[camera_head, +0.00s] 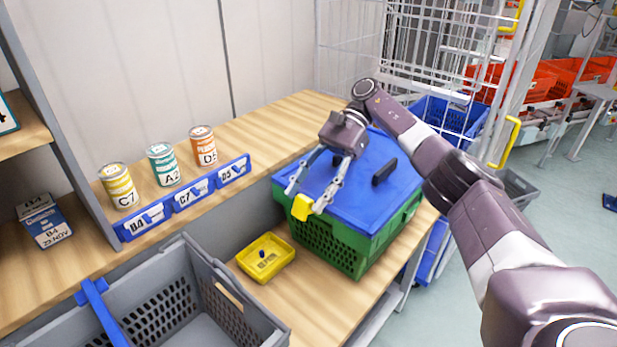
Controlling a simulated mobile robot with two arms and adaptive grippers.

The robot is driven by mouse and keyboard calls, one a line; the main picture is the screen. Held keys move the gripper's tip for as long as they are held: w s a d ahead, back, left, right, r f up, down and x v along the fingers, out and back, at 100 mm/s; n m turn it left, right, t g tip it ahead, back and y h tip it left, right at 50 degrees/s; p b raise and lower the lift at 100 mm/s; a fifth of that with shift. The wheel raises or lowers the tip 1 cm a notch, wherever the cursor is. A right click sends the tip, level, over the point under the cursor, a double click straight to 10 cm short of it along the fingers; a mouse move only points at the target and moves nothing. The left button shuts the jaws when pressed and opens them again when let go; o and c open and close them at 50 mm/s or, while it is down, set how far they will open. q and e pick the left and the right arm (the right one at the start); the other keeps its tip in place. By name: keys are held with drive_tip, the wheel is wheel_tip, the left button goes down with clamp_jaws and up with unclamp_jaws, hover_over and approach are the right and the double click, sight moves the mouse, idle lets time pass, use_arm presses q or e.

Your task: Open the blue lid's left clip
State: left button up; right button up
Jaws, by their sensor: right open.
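The blue lid (365,205) lies on a green crate (345,243) on the wooden bench. A black handle (384,171) stands on top of the lid. A yellow clip (301,207) sits at the lid's near left edge. My right gripper (306,196) reaches over the lid from behind, with its fingers apart and pointing down toward the clip. One fingertip is left of the clip and the other right of it; I cannot tell whether they touch it. The gripper and arm hide part of the lid's far side. My left gripper is not in view.
A small yellow tray (266,257) lies left of the crate. A grey tote (200,270) is at the front left. Cans, including an orange one (203,146), stand behind a blue label rail (187,195). A wire cage (350,45) stands behind the crate.

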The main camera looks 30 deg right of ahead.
wheel_tip(320, 180, up, 9)
idle(0.5)
